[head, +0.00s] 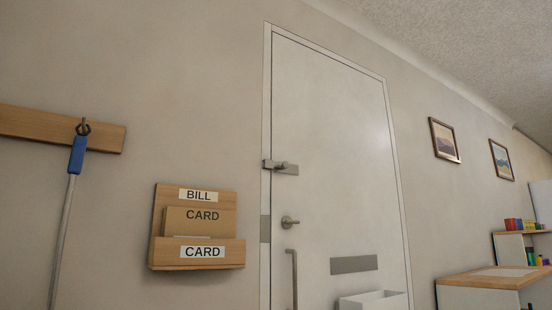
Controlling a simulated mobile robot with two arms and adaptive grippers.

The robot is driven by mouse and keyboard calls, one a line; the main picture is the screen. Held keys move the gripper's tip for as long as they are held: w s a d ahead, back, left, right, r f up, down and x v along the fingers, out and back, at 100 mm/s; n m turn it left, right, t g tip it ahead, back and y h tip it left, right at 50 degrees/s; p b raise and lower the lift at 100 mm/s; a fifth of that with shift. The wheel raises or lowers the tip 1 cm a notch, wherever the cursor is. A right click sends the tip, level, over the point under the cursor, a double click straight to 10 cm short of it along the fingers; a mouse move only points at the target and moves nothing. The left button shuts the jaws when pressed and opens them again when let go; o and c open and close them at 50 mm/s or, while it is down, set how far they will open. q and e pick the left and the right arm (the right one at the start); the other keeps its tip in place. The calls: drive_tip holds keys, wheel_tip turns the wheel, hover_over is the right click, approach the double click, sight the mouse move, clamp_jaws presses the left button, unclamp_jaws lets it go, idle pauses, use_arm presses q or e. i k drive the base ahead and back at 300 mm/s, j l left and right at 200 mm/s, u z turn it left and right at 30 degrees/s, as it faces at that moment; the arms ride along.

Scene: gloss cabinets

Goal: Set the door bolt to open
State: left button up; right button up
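The door bolt (281,167) is a grey metal piece with a small knob, mounted across the left edge of the white door (340,150) and its frame. The bolt's bar appears to span from the door to the frame, but its exact position is too small to tell. The door looks closed in its frame. A round metal knob (289,222) sits below the bolt, and a vertical pull handle (292,275) is below that. Neither of my grippers is in the head view.
A wooden letter holder (197,254) hangs left of the door. A blue-handled tool (77,155) hangs from a wooden rail (35,124) further left. A white box (374,301) is at the door's lower part. A wood-topped counter (490,279) stands at the right.

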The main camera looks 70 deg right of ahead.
sight(285, 166)
drive_tip(key=z, duration=2.15)
